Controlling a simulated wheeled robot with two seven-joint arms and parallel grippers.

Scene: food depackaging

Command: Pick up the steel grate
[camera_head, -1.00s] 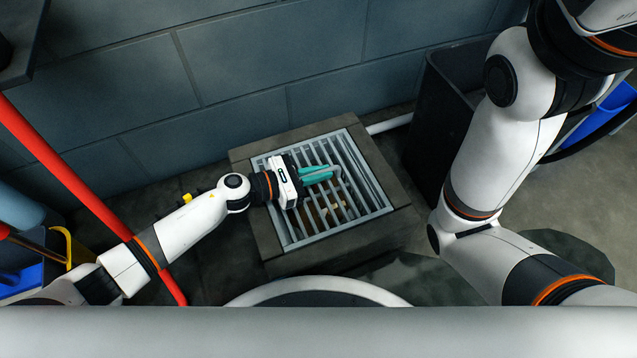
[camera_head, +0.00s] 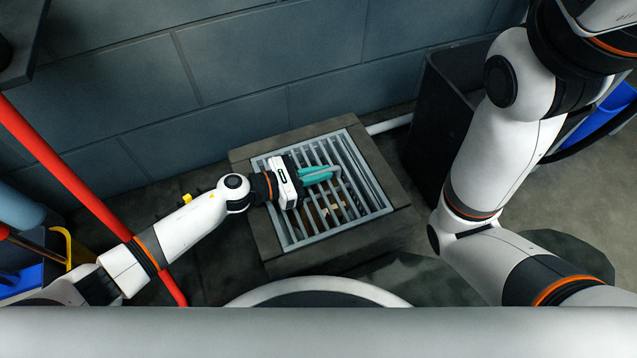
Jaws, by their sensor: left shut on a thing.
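The steel grate (camera_head: 356,213) is a grey frame of parallel bars. It lies over the opening of a dark stone drain box (camera_head: 402,221) on the floor, near the middle of the picture. My left gripper (camera_head: 325,174) reaches in from the left over the grate. Its teal fingers are shut on the grate at a handle-like piece near the upper middle of the bars. The gripper body hides part of the grate's left side. Some brownish thing shows dimly beneath the bars. My right arm stands at the right, and its gripper is out of the picture.
A tiled wall (camera_head: 240,75) rises behind the drain box. A black bin (camera_head: 441,105) stands to its right, with a pale pipe (camera_head: 390,123) beside it. A red pole (camera_head: 75,185) slants at the left. Bare floor (camera_head: 215,255) lies left of the box.

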